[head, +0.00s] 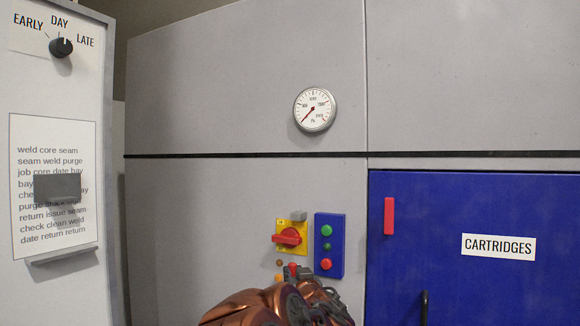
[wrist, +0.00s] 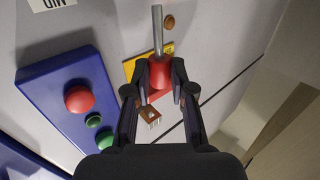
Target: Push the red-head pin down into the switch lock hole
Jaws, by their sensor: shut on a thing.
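The red-head pin (wrist: 160,74) is between my gripper's fingertips (wrist: 158,92) in the wrist view. My gripper is shut on its red head, and its bare metal shank sticks out toward the top of that picture. In the head view the red head (head: 292,267) shows small beside my gripper (head: 302,275), below the switch. The rotary switch (head: 288,237) has a red knob on a yellow plate, with a grey block (head: 298,215) at its upper right. In the wrist view the pin partly covers the yellow plate (wrist: 131,66). I cannot make out the lock hole for certain.
A blue button panel (head: 329,218) with green and red buttons stands close right of the switch. A blue CARTRIDGES door (head: 470,240) with a dark handle (head: 424,307) is farther right. A gauge (head: 315,109) hangs above. The grey wall between is bare.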

